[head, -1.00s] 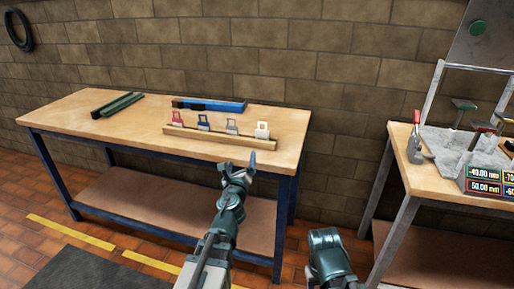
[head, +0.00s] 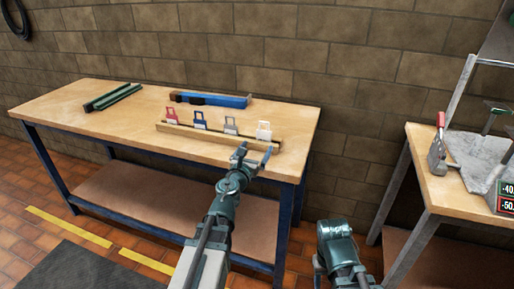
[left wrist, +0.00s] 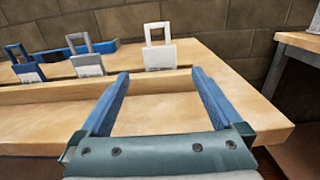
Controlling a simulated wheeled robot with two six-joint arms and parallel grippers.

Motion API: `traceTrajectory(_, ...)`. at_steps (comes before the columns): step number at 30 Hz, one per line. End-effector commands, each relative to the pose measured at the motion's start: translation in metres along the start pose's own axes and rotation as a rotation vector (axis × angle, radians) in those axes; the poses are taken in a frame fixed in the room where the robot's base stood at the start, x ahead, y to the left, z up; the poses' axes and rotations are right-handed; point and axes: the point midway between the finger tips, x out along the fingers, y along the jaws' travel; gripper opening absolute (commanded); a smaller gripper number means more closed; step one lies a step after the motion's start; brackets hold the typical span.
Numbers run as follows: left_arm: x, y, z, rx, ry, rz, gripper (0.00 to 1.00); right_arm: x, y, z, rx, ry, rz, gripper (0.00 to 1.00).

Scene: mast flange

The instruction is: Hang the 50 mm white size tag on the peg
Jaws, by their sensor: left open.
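The white size tag (head: 264,130) stands upright at the right end of a wooden rack (head: 180,133) on the workbench. In the left wrist view the white tag (left wrist: 160,52) has a square loop above a flat plate and is beyond my fingertips, between them and a little left of centre. My left gripper (head: 254,154) is open and empty, just in front of the rack near the white tag. It also shows large in the left wrist view (left wrist: 158,78). My right arm shows at the lower right of the head view; its fingers cannot be made out. I cannot identify the peg.
Red (head: 171,115), blue (head: 200,120) and grey (head: 231,125) tags stand in the rack left of the white one. A blue tool (head: 222,100) lies behind, green bars (head: 113,96) at left. A second bench (head: 450,190) holds a red-handled clamp (head: 438,145).

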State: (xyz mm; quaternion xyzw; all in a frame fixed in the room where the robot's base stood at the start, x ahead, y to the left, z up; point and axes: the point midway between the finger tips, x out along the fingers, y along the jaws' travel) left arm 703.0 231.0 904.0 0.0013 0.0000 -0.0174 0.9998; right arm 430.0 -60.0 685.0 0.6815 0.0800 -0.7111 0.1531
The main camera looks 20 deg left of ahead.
Motion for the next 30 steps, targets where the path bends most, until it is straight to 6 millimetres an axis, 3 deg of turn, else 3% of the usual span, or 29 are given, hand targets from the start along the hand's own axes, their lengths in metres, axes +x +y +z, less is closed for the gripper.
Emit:
traceTrajectory(11, 0.021, 0.000, 0.000, -0.002, 0.000, 0.000, 1.00, 0.000, 0.000, 0.000, 0.000, 0.000, 0.000, 0.50)
traceTrajectory(30, 0.086, 0.000, 0.000, -0.003, 0.000, 0.001, 1.00, 0.000, 0.000, 0.000, 0.000, 0.000, 0.000, 0.50)
